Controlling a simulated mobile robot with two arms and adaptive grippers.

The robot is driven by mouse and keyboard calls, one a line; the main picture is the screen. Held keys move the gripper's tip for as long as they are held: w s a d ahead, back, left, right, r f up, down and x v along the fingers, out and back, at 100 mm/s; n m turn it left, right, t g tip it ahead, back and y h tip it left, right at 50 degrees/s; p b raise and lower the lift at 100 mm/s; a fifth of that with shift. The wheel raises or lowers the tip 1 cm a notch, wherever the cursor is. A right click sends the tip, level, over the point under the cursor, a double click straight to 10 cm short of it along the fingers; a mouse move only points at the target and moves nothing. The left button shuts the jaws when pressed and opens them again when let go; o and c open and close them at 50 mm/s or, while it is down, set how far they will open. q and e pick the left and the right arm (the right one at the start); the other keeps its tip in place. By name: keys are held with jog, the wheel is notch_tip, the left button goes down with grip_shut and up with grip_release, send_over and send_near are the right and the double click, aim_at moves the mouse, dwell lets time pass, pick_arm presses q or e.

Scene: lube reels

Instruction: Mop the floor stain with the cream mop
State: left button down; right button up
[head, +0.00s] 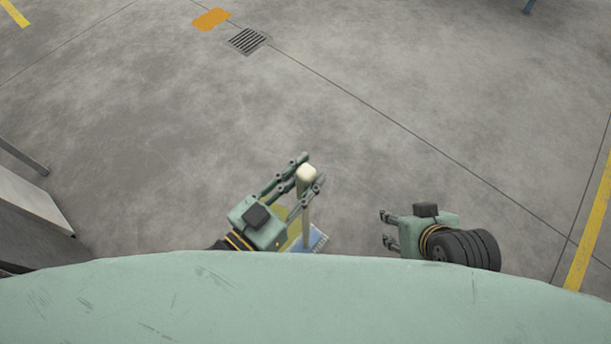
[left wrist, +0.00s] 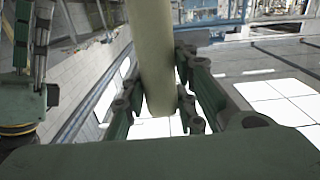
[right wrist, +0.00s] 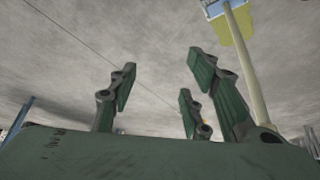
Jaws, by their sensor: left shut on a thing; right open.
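The cream mop's handle (head: 307,178) stands roughly upright in my left gripper (head: 311,171), which is shut around it near the top. The handle also fills the middle of the left wrist view (left wrist: 154,55). At its foot is a blue, white-edged mop head (head: 316,240), partly hidden behind my own body. A yellow patch (head: 293,229) shows beside the head; it also shows in the right wrist view (right wrist: 237,25). I cannot tell whether it is the stain or part of the mop. My right gripper (head: 386,229) is open and empty, to the right of the mop.
An orange patch (head: 211,19) lies on the floor far ahead, next to a drain grate (head: 248,40). A grey metal structure (head: 32,205) stands at the left. A yellow floor line (head: 590,225) runs at the right. The concrete between is clear.

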aim_at(300, 194)
pick_arm(q)
jog(key=shift+f+b, duration=0.5)
jog(key=shift+b, duration=0.1)
jog(key=shift+f+b, duration=0.65)
jog(key=shift+b, duration=0.1)
pick_arm(e)
jog(key=w+a+r+t+y, duration=0.2)
jog(key=w+a+r+t, duration=0.2)
jog(key=w+r+t, duration=0.55)
pick_arm(q)
jog(key=shift+f+b, duration=0.6)
jog(key=shift+b, duration=0.05)
jog(key=shift+f+b, duration=0.5)
jog(key=shift+b, duration=0.1)
jog(key=shift+f, duration=0.1)
pick_arm(e)
jog(key=w+a+r+t+y, duration=0.1)
jog(key=w+r+t, duration=0.1)
jog(key=r, duration=0.4)
jog(key=w+a+r+t+y, duration=0.1)
jog(key=w+r+t, duration=0.1)
jog(key=r, duration=0.4)
jog(key=shift+a+n+t, duration=0.25)
jog(key=shift+n+t, duration=0.15)
jog(key=shift+t, duration=0.15)
jog(key=shift+r, duration=0.1)
